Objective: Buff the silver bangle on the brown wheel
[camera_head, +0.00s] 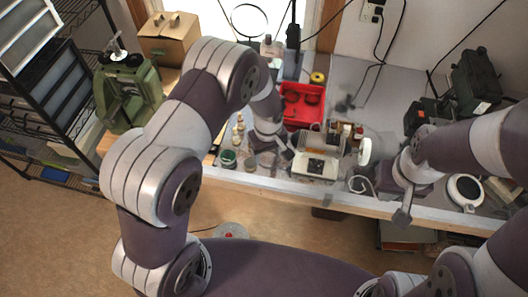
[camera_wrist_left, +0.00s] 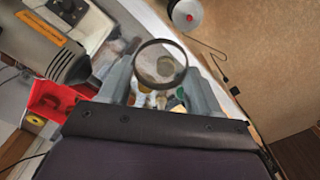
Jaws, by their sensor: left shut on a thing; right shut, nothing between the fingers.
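My left gripper (camera_wrist_left: 158,72) is shut on the silver bangle (camera_wrist_left: 161,41). The bangle is an open ring with a dark outer band, standing up between the two fingers in the left wrist view. In the head view my left gripper (camera_head: 283,152) is just left of the buffing machine (camera_head: 321,146), above the bench. The machine also shows in the left wrist view (camera_wrist_left: 35,42). A white wheel (camera_head: 365,152) is on its right side. I cannot make out the brown wheel; my gripper covers the machine's left end. My right gripper (camera_head: 402,215) is shut and empty near the bench's front edge.
A red tray (camera_head: 290,116) stands behind the machine. A green jar (camera_head: 228,159) and small bottles are left of my left gripper. A round white-rimmed dish (camera_head: 466,190) stands at right.

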